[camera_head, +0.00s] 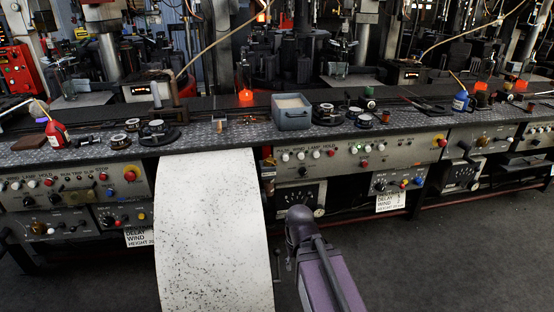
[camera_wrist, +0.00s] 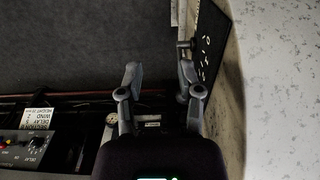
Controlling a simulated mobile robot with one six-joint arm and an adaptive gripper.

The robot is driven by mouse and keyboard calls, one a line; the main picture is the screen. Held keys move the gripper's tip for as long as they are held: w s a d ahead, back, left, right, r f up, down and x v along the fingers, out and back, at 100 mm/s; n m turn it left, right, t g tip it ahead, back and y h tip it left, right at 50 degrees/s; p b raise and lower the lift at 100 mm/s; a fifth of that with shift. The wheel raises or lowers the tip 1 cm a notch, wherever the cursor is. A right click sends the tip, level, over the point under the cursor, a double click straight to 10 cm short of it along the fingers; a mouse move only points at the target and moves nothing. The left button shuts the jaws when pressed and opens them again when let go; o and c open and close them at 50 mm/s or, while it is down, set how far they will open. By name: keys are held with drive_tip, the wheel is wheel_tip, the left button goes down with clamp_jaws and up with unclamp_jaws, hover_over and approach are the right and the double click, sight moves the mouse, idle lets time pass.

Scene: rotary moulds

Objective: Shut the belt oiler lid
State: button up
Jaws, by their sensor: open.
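My gripper (camera_wrist: 160,76) is open in the wrist view, with nothing between its two fingers. A dark panel (camera_wrist: 207,42) with white lettering stands just right of the right finger, along the edge of the pale speckled belt (camera_wrist: 283,80). A small grey knob or handle (camera_wrist: 183,45) shows at its left side. It looks like part of the belt oiler, but I cannot tell whether it is the lid or how far open it is. In the head view the belt (camera_head: 212,225) hangs from the bench front; my arm hides much of the area to its right, and my fingers are not visible.
Control panels with knobs (camera_head: 365,150) line the bench front. A grey open-topped bin (camera_head: 292,118), a red bottle (camera_head: 56,130) and a blue bottle (camera_head: 460,102) stand on the bench. Dark floor (camera_head: 440,265) is clear in front. A control box (camera_wrist: 25,148) shows lower left in the wrist view.

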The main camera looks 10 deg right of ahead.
sight(272, 159)
drive_tip(key=shift+w+a, duration=0.1)
drive_tip(key=shift+a, duration=0.05)
drive_tip(key=w+a+r+m+t+y, duration=0.2)
drive_tip(key=w+r+m+t+y, duration=0.45)
drive_tip(key=w+m+y, duration=0.55)
drive_tip(key=w+d+r+m+t, duration=0.3)
drive_tip(key=d+r+m+t, duration=0.1)
drive_tip(key=m, duration=0.4)
drive_tip(key=w+d+r+m+t+h, duration=0.1)
drive_tip(key=w+d+r+m+t, duration=0.2)
drive_tip(key=d+r+m, duration=0.3)
drive_tip(key=shift+r+m+t, duration=0.35)
drive_tip(key=shift+r+m, duration=0.6)
drive_tip(key=shift+m, duration=0.25)
drive_tip(key=shift+w+a, duration=0.15)
drive_tip(key=shift+w, duration=0.05)
drive_tip(key=x, duration=1.3)
drive_tip(key=shift+w+a, duration=0.15)
